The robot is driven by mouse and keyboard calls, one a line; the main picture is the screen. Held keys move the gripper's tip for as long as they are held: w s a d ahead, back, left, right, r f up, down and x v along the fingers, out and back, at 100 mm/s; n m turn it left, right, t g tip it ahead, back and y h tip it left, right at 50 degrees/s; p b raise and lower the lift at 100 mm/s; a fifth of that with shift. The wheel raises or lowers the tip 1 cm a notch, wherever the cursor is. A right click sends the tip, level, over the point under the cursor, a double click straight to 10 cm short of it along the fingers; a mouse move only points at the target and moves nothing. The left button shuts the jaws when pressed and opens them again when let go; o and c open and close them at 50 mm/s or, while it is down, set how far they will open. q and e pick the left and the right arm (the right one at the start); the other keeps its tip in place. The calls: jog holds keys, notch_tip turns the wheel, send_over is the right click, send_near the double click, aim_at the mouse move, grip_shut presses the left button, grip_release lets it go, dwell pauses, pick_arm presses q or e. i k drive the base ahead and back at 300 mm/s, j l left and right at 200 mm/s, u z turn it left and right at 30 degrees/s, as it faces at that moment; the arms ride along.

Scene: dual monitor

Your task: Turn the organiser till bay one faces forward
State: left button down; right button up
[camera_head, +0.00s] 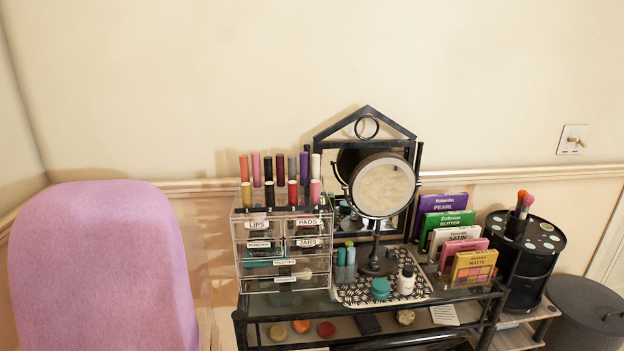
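A black round organiser (530,270) stands at the right on a small side shelf. It has a flat round top with several small round pale and green items on it, and a cup of makeup brushes (521,205) at its left edge. Open tiers show on its side, dark inside. I cannot read any bay number on it, so I cannot tell which bay faces forward. A clear drawer organiser (283,247) with labelled drawers stands at the left of the vanity, lipsticks and bottles on top. Neither of my grippers is in view.
A round mirror (383,186) stands on a patterned tray (352,294), before a larger framed mirror. Several palettes (458,237) stand between it and the round organiser. A dark bin (585,312) is at far right, a purple chair (103,265) at left.

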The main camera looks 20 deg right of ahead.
aim_at(526, 265)
jog(key=l+u, duration=0.1)
jog(key=l, duration=0.55)
jog(key=k+l+u, duration=0.1)
jog(key=l, duration=0.55)
jog(key=k+l, duration=0.1)
jog(key=l, duration=0.55)
jog(key=k+l+u, duration=0.15)
jog(key=l, duration=0.5)
jog(key=l+u, duration=0.1)
jog(key=l, duration=0.55)
jog(key=k+l+u, duration=0.1)
jog(key=l, duration=0.5)
jog(key=k+l+u, duration=0.1)
jog(key=k+l, duration=0.2)
jog(key=l, duration=0.3)
jog(key=k+l+u, duration=0.1)
jog(key=l, duration=0.5)
jog(key=k, duration=0.05)
